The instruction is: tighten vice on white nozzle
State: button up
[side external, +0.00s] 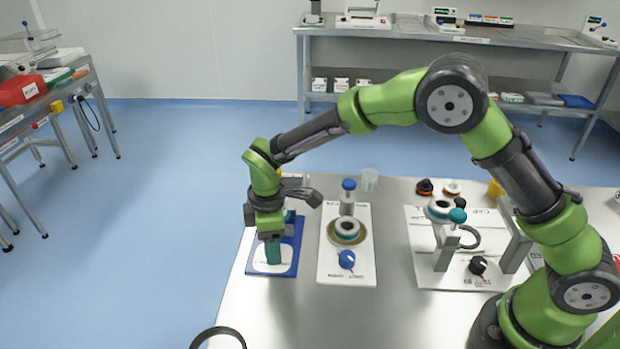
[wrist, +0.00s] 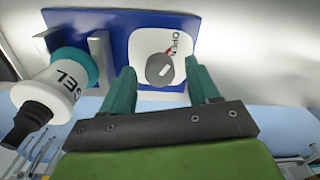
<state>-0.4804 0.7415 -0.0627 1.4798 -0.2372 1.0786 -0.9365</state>
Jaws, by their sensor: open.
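In the wrist view, the white nozzle (wrist: 45,98) has a teal collar, a black tip and dark lettering. It sits at the left by the vice's grey jaw (wrist: 102,58); I cannot tell whether both jaws touch it. The vice's blue base (wrist: 120,22) carries a white panel marked OPEN, with a round grey knob (wrist: 160,71) and a red pointer mark. My gripper (wrist: 163,80) is open, its teal fingers on either side of the knob, with visible gaps. In the side view, my gripper (side external: 272,252) points down over the blue base (side external: 293,255), hiding the knob and most of the nozzle.
Just right stands a white plate (side external: 330,268) with a blue-capped post, a ring-shaped part and a blue knob (side external: 347,260). Further right is another white station (side external: 425,265) with grey posts and a black knob. The table's front middle (side external: 330,320) is clear.

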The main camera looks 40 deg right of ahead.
jog(key=c, duration=1)
jog(key=shift+c, duration=0.2)
jog(key=shift+m, duration=0.4)
jog(key=m, duration=0.6)
jog(key=shift+m, duration=0.3)
jog(key=m, duration=0.7)
